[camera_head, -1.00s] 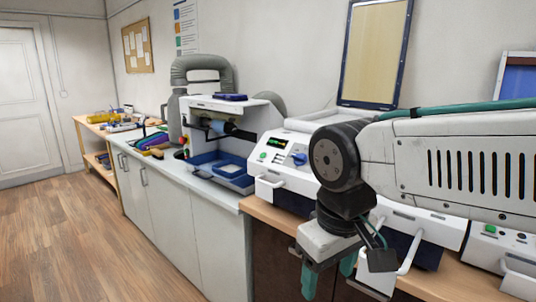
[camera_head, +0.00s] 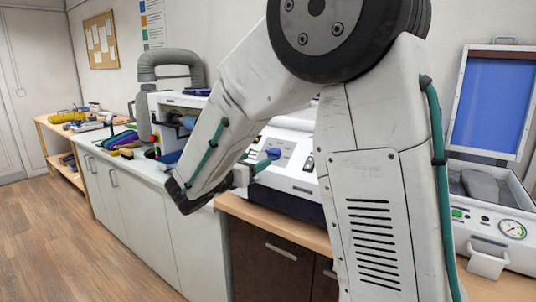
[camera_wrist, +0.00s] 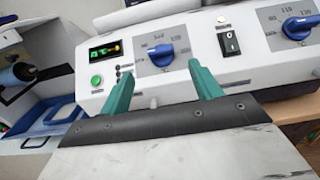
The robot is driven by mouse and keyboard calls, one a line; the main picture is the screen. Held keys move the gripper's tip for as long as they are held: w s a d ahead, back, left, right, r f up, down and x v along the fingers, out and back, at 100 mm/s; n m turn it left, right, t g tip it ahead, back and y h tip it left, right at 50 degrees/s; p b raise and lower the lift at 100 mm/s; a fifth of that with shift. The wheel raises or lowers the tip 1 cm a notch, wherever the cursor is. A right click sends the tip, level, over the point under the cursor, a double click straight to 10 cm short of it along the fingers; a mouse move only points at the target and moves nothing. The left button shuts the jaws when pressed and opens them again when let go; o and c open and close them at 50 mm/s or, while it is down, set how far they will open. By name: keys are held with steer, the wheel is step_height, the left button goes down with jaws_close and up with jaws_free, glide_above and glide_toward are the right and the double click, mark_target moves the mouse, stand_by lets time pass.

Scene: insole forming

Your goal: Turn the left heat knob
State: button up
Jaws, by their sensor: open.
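The left heat knob (camera_wrist: 160,54) is blue, on a grey dial plate on the white machine's front panel (camera_wrist: 185,80). It also shows in the head view (camera_head: 273,153). My gripper (camera_wrist: 161,70) has two teal fingers spread apart, with nothing between their tips. In the wrist view the knob shows just beyond and between the fingertips; I cannot tell whether they touch the panel. In the head view my gripper (camera_head: 261,164) is at the panel beside the knob, partly hidden by my arm.
A second blue knob (camera_wrist: 298,27) is to the right, past a black rocker switch (camera_wrist: 228,39). A green button (camera_wrist: 97,80) and a lit display (camera_wrist: 105,51) are to the left. A machine with a pressure gauge (camera_head: 512,228) stands at the right.

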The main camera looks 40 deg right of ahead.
mark_target(270, 151)
steer(key=x, duration=0.7)
steer(key=shift+d, duration=0.3)
steer(key=c, duration=1)
